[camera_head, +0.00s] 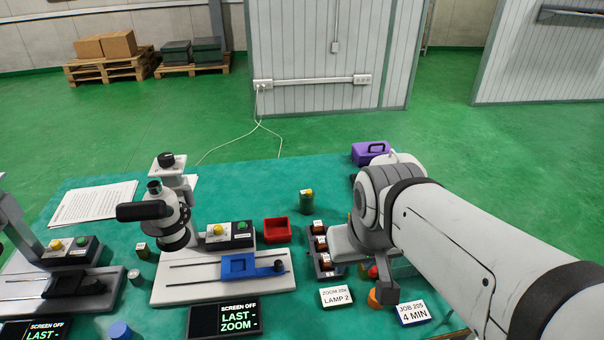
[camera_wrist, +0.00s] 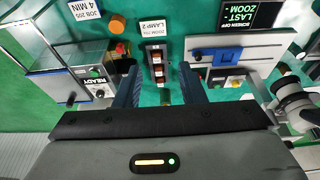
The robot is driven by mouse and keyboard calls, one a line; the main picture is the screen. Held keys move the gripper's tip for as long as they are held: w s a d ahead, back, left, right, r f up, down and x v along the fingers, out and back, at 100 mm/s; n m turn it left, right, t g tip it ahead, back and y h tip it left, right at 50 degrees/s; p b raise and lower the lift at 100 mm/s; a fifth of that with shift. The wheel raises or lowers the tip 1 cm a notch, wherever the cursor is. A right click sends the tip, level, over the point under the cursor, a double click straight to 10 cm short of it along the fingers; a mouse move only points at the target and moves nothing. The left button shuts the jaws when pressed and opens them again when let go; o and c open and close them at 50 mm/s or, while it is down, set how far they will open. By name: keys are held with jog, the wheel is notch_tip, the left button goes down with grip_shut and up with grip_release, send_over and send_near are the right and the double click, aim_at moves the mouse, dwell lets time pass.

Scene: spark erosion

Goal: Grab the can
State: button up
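A small dark green can (camera_head: 307,201) with a pale and orange patch on top stands upright on the green table, behind the rack of small reddish-brown bottles. In the wrist view, a green shape (camera_wrist: 165,97) low between the fingers may be this can; it is small and partly cut off by my gripper body. My gripper (camera_wrist: 160,80) is open, its two blue-grey fingers wide apart with nothing held between them. In the head view my arm comes in from the right and its wrist hangs over the table right of the can; the fingers cannot be made out there.
The bottle rack (camera_head: 325,254) stands in front of the can. A purple box (camera_head: 370,152) lies at the back. Sign cards (camera_head: 336,297) stand in front. The table behind the can is clear.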

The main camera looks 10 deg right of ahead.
jog(key=shift+w+d, duration=0.15)
jog(key=shift+d, duration=0.15)
jog(key=o, duration=0.3)
jog(key=shift+w+a, duration=0.2)
jog(key=shift+w, duration=0.3)
jog(key=o, duration=0.3)
jog(key=w, duration=0.1)
jog(key=w+d, duration=0.1)
jog(key=w, duration=0.1)
jog(key=w+r, duration=0.1)
jog(key=w, duration=0.1)
jog(key=shift+d, duration=0.15)
jog(key=o, duration=0.3)
jog(key=w, duration=0.8)
send_over(307, 195)
jog(key=s, duration=1.1)
notch_tip(307, 195, down, 10)
jog(key=shift+t, duration=0.5)
jog(key=w+f, duration=0.3)
jog(key=f, duration=0.1)
jog(key=w+f, duration=0.4)
jog(key=f, duration=0.1)
jog(key=w+f, duration=0.4)
jog(key=shift+d+f+b, duration=0.15)
jog(key=shift+f+b, duration=0.1)
jog(key=shift+b, duration=0.05)
jog(key=shift+p+x, duration=1.25)
jog(key=shift+x, duration=2.25)
